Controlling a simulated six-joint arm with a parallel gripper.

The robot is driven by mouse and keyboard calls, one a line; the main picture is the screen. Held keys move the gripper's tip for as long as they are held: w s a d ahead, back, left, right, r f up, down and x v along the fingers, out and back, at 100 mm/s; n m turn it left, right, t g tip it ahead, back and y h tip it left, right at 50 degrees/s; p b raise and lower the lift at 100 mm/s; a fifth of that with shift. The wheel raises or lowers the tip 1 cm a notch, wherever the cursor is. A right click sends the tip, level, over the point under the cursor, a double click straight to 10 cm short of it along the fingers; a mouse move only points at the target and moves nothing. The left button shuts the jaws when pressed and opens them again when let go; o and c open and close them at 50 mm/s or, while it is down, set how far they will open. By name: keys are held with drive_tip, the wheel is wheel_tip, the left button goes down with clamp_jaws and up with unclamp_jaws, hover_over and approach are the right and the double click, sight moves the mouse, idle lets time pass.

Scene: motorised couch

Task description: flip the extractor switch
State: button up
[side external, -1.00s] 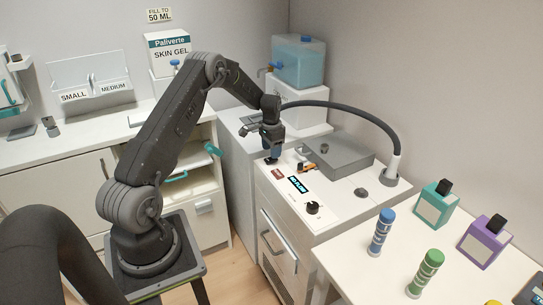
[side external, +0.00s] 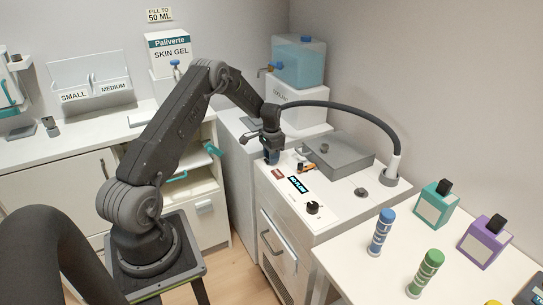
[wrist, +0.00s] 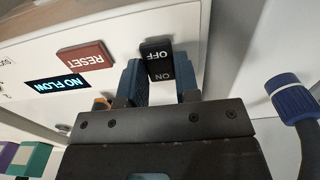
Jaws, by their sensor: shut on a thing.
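The extractor switch (wrist: 158,58) is a black rocker marked OFF and ON, set in the white panel of the unit. In the wrist view it sits between the two blue fingers of my gripper (wrist: 160,75), which are shut on it. Its lower part, by the ON mark, is close to the gripper body. I cannot tell which way the rocker is tilted. In the side view my gripper (side external: 271,158) is down at the panel's far left corner and hides the switch. Beside it are a red RESET label (wrist: 86,57) and a display reading NO FLOW (wrist: 57,87).
A grey box (side external: 340,158), an orange-and-black part (side external: 307,167) and a black knob (side external: 313,207) are on the unit top (side external: 335,197). A dark hose (side external: 365,117) arches over it. A blue tank (side external: 298,62) stands behind. Bottles stand on the right table (side external: 345,255).

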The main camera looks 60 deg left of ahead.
drive_tip(key=shift+c, duration=0.8)
drive_tip(key=shift+s+t, duration=0.25)
drive_tip(key=shift+t, duration=1.05)
drive_tip(key=o, duration=0.9)
drive_tip(key=v, duration=1.4)
drive_tip(key=shift+s, duration=0.1)
